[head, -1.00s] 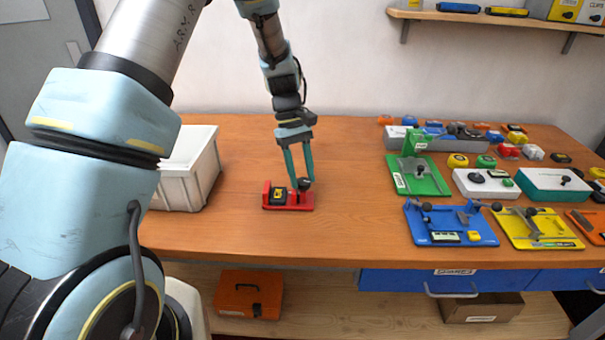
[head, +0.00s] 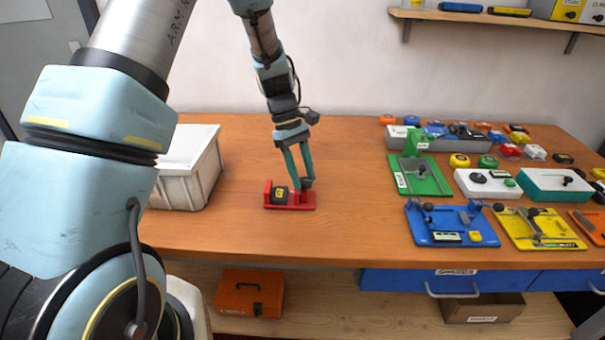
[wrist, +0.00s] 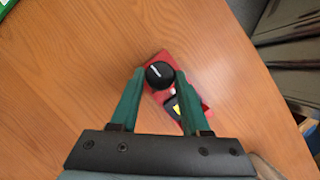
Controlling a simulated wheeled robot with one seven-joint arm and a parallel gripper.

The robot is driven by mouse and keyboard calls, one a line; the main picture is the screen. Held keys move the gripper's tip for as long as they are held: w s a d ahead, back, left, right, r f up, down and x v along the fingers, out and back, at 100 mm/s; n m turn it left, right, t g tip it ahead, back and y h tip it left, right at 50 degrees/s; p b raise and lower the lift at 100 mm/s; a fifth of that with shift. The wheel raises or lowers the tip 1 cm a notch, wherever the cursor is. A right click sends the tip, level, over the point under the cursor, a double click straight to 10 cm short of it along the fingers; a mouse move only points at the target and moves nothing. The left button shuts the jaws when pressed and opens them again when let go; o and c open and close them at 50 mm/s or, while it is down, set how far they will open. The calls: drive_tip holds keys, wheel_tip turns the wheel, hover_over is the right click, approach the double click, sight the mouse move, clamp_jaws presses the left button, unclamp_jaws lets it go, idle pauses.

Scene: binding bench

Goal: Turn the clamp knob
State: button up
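A red clamp fixture (head: 302,206) lies on the wooden bench, left of the middle in the head view. A dark block with a yellow mark (head: 280,195) sits in it. The black clamp knob (wrist: 159,75) stands at the fixture's right end in the head view and carries a white line on top. My gripper (wrist: 160,72) reaches down to the knob with one green finger on each side. Both fingertips appear to touch the knob's sides. In the wrist view the red fixture (wrist: 196,100) is partly hidden by the knob and the right finger.
A white bin (head: 188,172) stands left of the fixture. Green (head: 436,184), blue (head: 418,234) and yellow (head: 515,235) fixtures and several small parts crowd the bench's right side. The bench between them and the red fixture is clear. A shelf (head: 470,17) hangs above right.

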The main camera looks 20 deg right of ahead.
drive_tip(key=o, duration=0.5)
drive_tip(key=shift+c, duration=0.2)
drive_tip(key=b+v, duration=0.2)
drive_tip(key=v, duration=0.8)
drive_tip(key=shift+w+r+b, duration=0.15)
drive_tip(key=shift+r+b, duration=0.15)
drive_tip(key=shift+r, duration=0.1)
drive_tip(key=shift+a, duration=0.1)
